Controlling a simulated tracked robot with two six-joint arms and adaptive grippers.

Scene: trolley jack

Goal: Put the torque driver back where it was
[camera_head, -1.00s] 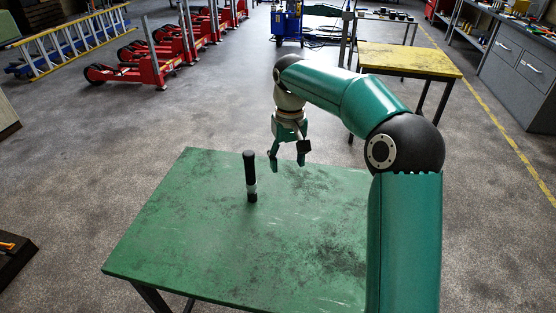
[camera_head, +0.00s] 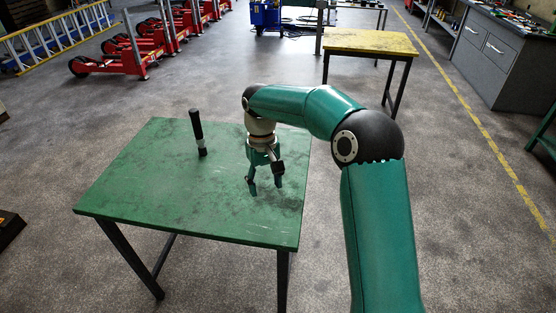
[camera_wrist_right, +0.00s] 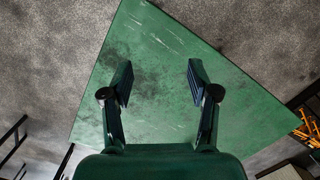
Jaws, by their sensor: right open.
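The torque driver (camera_head: 198,132), dark with a pale band low down, stands near-upright towards the back of the green table (camera_head: 130,188). My right gripper (camera_head: 265,186) is open and empty, over the table to the right of the driver and apart from it. In the right wrist view my right gripper (camera_wrist_right: 158,84) shows its two fingers spread over the bare green tabletop (camera_wrist_right: 160,50); the driver is not in that view. My left gripper is not in view.
Red jacks (camera_head: 120,58) and a yellow ladder (camera_head: 55,38) stand at the back left. Most of the green tabletop is clear.

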